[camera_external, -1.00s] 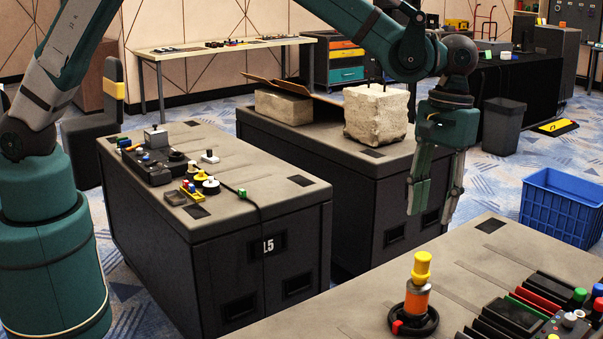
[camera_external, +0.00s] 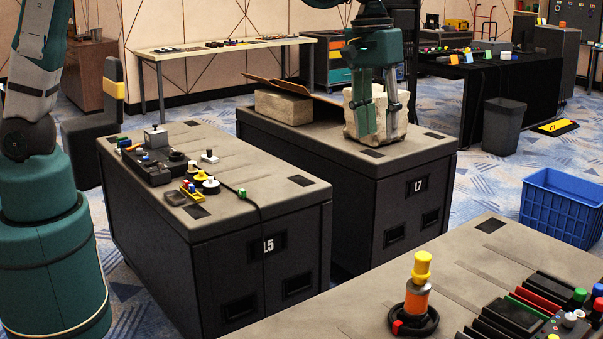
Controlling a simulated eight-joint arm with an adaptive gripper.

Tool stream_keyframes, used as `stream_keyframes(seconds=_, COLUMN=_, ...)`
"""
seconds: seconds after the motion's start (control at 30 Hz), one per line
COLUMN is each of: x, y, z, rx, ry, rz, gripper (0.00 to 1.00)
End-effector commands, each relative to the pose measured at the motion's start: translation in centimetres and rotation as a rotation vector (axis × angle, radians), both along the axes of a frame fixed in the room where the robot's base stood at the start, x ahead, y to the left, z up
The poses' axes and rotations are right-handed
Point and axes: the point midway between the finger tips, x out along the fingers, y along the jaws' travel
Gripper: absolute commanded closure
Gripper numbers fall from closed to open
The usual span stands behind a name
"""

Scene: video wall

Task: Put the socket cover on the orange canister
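The orange canister (camera_external: 416,301) stands upright on a black round base on the front case, with a yellow piece on top. I cannot tell for sure which thing is the socket cover. Candidates are a small white piece (camera_external: 209,157) and round yellow and white pieces (camera_external: 203,178) on the case marked L5. My gripper (camera_external: 380,138) points down over the case marked L7, in front of the pale stone block. Its fingers are apart with nothing seen between them. I cannot tell whether it touches the block.
The stone block (camera_external: 352,122) and a cardboard-topped block (camera_external: 284,106) sit on the L7 case (camera_external: 428,150). Black and coloured controls (camera_external: 510,315) crowd the front case's right side. A blue crate (camera_external: 561,208) stands on the floor at right. The front case's middle is clear.

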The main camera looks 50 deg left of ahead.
Motion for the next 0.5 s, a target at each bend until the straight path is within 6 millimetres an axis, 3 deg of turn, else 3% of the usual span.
stream_keyframes(seconds=0.5, x=-3.1, y=11.9, z=5.7, rx=-0.026, ry=-0.126, rz=-0.011, gripper=0.64)
